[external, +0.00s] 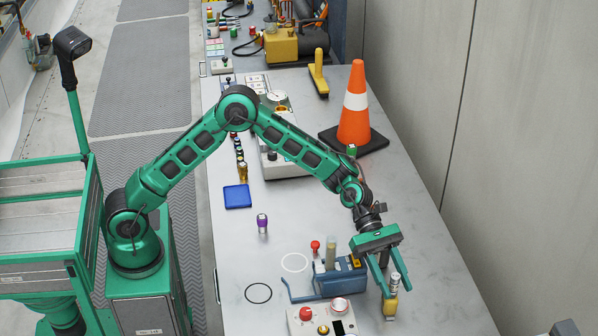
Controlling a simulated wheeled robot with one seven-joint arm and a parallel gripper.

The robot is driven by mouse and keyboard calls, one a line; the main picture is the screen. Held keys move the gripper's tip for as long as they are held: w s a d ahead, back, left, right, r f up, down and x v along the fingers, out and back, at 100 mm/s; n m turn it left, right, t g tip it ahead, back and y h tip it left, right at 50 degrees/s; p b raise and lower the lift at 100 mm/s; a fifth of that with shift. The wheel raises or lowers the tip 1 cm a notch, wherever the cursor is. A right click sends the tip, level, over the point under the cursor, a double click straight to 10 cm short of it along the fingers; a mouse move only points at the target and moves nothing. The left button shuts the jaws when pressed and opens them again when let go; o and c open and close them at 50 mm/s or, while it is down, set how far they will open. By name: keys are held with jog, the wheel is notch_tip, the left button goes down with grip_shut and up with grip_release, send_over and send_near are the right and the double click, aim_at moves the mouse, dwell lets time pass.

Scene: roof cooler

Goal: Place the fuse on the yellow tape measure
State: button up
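My gripper (389,283) points down at the right of the table, beside a blue toolbox. A small pale cylinder with metallic bands, which looks like the fuse (395,281), stands upright at its fingertips. A small yellow object, which may be the yellow tape measure (390,307), is directly below the cylinder. The two overlap in this view, and I cannot tell whether they touch. One finger is in front of or beside the cylinder; whether the fingers are closed on it is not clear.
The blue toolbox (327,285) holds several upright items close left of my gripper. A control box (322,318) with a red button is at the front. An orange cone (355,110) stands farther back. The table's right front is clear.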

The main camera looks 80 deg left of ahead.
jog(key=v, duration=1.2)
jog(key=shift+r, duration=0.1)
jog(key=s+d+r+m+y, duration=0.1)
jog(key=s+d+r+m, duration=0.5)
jog(key=d+m, duration=0.1)
jog(key=s+f+m+g+y, duration=0.1)
jog(key=s+f+m+y, duration=0.25)
jog(key=s, duration=0.55)
jog(key=s+a+f+m+y, duration=0.2)
jog(key=s+a+m, duration=0.3)
jog(key=s, duration=0.6)
jog(key=s+a+f+m+g+y, duration=0.1)
jog(key=s+a+m+y, duration=0.3)
jog(key=s+a, duration=0.5)
jog(key=s+a+f+m+y, duration=0.3)
jog(key=s+a+m, duration=0.4)
jog(key=s, duration=0.7)
jog(key=shift+s+a+f+g, duration=0.2)
jog(key=shift+a+f+g, duration=0.15)
jog(key=shift+a, duration=0.25)
